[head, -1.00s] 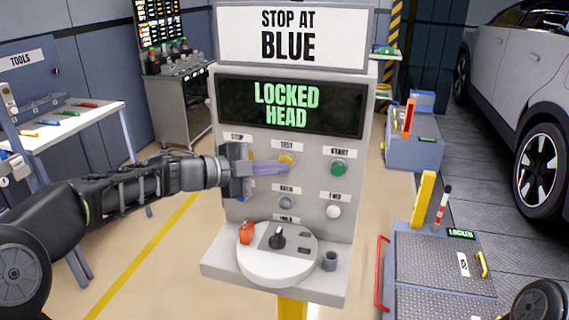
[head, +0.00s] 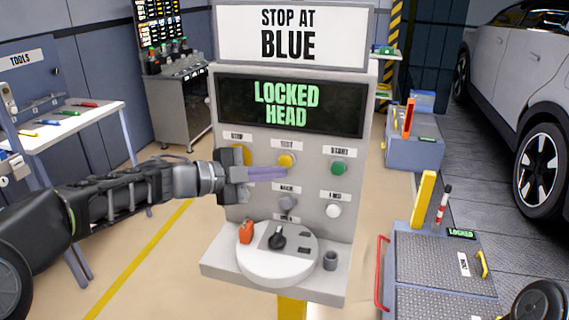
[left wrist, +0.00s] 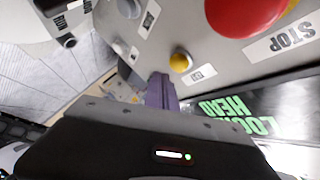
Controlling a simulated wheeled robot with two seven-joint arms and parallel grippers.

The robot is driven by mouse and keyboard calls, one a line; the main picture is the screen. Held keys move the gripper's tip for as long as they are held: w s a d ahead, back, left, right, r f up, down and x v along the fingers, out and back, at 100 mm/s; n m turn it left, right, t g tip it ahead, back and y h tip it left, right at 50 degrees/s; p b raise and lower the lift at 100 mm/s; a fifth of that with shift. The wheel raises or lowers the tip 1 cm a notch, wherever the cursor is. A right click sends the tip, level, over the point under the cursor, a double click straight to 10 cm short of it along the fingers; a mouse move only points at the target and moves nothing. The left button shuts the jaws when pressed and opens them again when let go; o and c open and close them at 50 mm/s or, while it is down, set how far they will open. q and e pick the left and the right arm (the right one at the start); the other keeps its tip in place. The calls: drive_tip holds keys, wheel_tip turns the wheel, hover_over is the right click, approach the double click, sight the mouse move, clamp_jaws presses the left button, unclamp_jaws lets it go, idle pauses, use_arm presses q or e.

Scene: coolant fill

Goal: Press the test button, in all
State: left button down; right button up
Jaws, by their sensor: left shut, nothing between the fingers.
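The yellow test button (head: 287,160) sits under the TEST label on the grey control panel (head: 312,235). It also shows in the left wrist view (left wrist: 180,61), beside the purple fingers. My left gripper (head: 284,173) is shut and empty, with its purple fingertips just below the yellow button in the head view. I cannot tell whether the tips touch the panel. The panel's screen (head: 291,105) reads LOCKED HEAD in green. My right gripper is not in view.
A green START button (head: 338,168) and a white button (head: 333,211) are right of the fingers. A grey knob (head: 288,203) is below. The red stop button (left wrist: 245,12) is close in the wrist view. A round ledge with a black lever (head: 277,238) juts out below.

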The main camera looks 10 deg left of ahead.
use_arm(q)
drive_tip(key=s, duration=0.4)
drive_tip(key=shift+s+a, duration=0.15)
idle(0.6)
